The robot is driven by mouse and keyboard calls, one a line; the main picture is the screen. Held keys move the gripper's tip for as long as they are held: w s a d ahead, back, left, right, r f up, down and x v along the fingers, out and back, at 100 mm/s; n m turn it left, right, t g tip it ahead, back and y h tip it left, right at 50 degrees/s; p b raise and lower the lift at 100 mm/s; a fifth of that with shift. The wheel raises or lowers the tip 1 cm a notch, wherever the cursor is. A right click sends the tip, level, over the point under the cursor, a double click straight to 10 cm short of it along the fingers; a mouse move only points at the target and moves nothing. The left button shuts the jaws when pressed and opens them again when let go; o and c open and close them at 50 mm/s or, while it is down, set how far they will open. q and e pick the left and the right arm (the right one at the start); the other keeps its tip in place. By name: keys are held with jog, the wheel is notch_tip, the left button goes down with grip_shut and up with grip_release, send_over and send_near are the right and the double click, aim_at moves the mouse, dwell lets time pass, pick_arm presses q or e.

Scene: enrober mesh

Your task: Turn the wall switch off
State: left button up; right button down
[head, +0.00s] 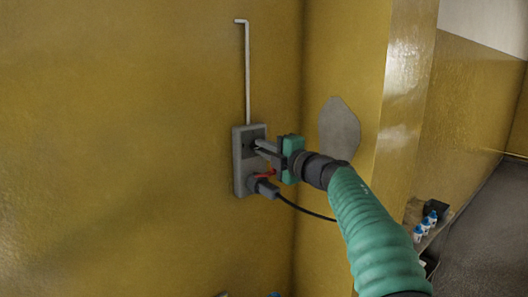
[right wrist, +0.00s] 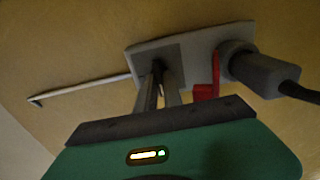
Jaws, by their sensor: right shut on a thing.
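The wall switch is a grey box (head: 239,178) on the yellow wall, with a darker square face. In the right wrist view its pale plate (right wrist: 138,52) lies just beyond my fingertips. My right gripper (head: 257,147) reaches the upper face from the right. Its two fingers (right wrist: 159,85) are close together around a small dark knob (right wrist: 157,67) at the middle of the square; the fingers hide most of the knob, so its exact position is unclear. My left gripper is not in view.
A black plug (head: 266,188) with a cable sits in the box's lower part, beside a red piece (right wrist: 207,92) close to my fingers. A pale conduit (head: 247,75) rises above the box. A wall corner and a shelf with bottles (head: 424,225) are at right.

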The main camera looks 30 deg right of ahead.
jog(key=shift+w+a+f, duration=0.1)
jog(key=shift+f, duration=0.35)
jog(key=c, duration=1.9)
grip_release()
jog(key=o, duration=0.4)
jog(key=shift+s+r, duration=0.15)
jog(key=shift+s, duration=0.05)
jog(key=shift+s+a+r, duration=0.1)
jog(key=shift+a+r, duration=0.05)
jog(key=shift+s, duration=0.25)
jog(key=s+b, duration=0.1)
jog(key=s, duration=0.4)
jog(key=s+d+b, duration=0.1)
jog(key=s+b, duration=0.1)
jog(key=s, duration=0.3)
jog(key=s+b, duration=0.2)
jog(key=s, duration=0.4)
jog(key=shift+d, duration=0.15)
jog(key=shift+s+d, duration=0.1)
